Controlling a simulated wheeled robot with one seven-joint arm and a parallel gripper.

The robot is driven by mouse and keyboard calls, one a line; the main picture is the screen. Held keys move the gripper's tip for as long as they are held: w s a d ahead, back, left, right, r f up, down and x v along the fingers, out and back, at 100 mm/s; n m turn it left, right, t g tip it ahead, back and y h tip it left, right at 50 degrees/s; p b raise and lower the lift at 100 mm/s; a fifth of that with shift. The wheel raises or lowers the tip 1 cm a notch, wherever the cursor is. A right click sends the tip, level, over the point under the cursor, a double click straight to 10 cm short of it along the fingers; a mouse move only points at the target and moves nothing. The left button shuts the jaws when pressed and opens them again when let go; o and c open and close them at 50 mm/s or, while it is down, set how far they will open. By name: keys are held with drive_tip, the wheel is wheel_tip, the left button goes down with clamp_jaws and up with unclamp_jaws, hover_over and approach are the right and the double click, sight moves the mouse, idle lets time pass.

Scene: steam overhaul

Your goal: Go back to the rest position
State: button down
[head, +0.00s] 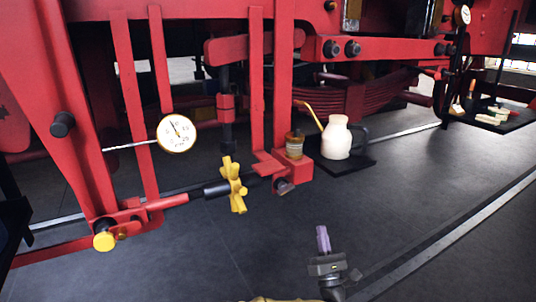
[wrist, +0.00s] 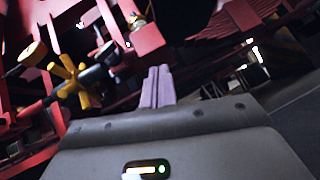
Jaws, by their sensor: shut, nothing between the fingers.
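My gripper (head: 323,240) shows at the lower middle of the head view, with its pale purple fingers pointing up, shut and empty. It is over the open dark floor, apart from the red machinery. In the wrist view the purple fingers (wrist: 157,88) stand side by side, closed together, beyond the grey gripper body. The yellow star-shaped handwheel (head: 233,185) is up and to the left of the gripper in the head view. The handwheel also shows at the left of the wrist view (wrist: 75,80).
Red steam-engine framework (head: 270,90) fills the back and left. A dial gauge (head: 176,133) and a yellow cap (head: 104,241) sit on the left. A cream oil can (head: 336,140) stands on a black mat. Dark tray (head: 510,121) lies far right. The floor (head: 420,195) at right is clear.

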drive_tip(key=s+d+f+m+g+h, duration=0.1)
drive_tip(key=d+f+m+g+h, duration=0.2)
drive_tip(key=d+m+g+h, duration=0.6)
drive_tip(key=s+d+f+m+g+h, duration=0.1)
drive_tip(key=d+f+m+g+h, duration=0.2)
drive_tip(key=d+m+h, duration=0.7)
drive_tip(key=s+a+f+m+g+y, duration=0.3)
drive_tip(key=a+f+m+g+y, duration=0.15)
drive_tip(key=m, duration=0.35)
drive_tip(key=s+a+r+m+g+y, duration=0.1)
drive_tip(key=s+a+m+g+y, duration=0.1)
drive_tip(key=s+a+m+y, duration=0.3)
drive_tip(key=s+a+g+y, duration=0.2)
drive_tip(key=s+a+y, duration=0.15)
drive_tip(key=a, duration=0.35)
drive_tip(key=s+a+r+g+y, duration=0.3)
drive_tip(key=s+a+r, duration=0.45)
drive_tip(key=s, duration=0.45)
wheel_tip(320, 180, up, 36)
drive_tip(key=p, duration=3.5)
drive_tip(key=shift+f, duration=0.15)
